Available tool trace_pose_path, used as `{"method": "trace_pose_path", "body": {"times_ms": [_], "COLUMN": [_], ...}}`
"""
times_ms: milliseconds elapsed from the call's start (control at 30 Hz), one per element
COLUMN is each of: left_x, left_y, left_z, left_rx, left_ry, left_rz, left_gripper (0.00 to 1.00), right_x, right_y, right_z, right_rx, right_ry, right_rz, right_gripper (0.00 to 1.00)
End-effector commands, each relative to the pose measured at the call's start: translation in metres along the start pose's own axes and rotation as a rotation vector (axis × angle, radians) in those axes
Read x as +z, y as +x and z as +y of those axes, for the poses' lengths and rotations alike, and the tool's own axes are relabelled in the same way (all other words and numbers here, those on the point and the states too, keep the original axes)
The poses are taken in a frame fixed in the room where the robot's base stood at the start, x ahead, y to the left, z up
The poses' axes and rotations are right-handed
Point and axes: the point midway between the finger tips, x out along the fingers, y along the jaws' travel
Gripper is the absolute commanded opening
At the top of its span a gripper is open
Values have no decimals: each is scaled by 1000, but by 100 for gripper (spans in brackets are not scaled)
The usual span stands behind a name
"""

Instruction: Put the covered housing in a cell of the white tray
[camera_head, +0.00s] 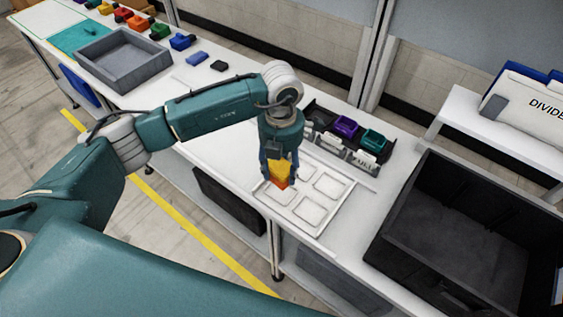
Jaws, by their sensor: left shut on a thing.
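The white tray (297,206) lies on the white bench near the middle of the view, with several square cells. The cells that show look empty. My left gripper (279,168) points down over the tray's left part and is shut on the covered housing (280,173), which looks yellow above and orange-red below. The housing hides part of the tray behind it. I cannot tell whether it touches the tray or hangs just above it. My right gripper is not in view.
A black rack (342,138) with purple and teal bins stands just behind the tray. A large black crate (455,237) is to the right.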

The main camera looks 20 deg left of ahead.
Motion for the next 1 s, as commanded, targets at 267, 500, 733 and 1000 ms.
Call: {"method": "trace_pose_path", "body": {"times_ms": [267, 500, 733, 1000], "left_x": [3, 2, 2, 3], "left_y": [7, 22, 44, 66], "left_z": [1, 0, 0, 1], "left_rx": [0, -1, -1, 0], "left_ry": [-115, -112, -112, -111], "left_rz": [-2, -1, -1, -2], "left_gripper": [21, 21, 21, 21], "right_x": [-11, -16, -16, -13], "right_y": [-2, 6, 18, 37], "right_z": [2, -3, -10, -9], "right_rx": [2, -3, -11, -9], "right_ry": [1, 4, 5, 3], "right_rz": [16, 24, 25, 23], "right_gripper": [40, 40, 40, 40]}}
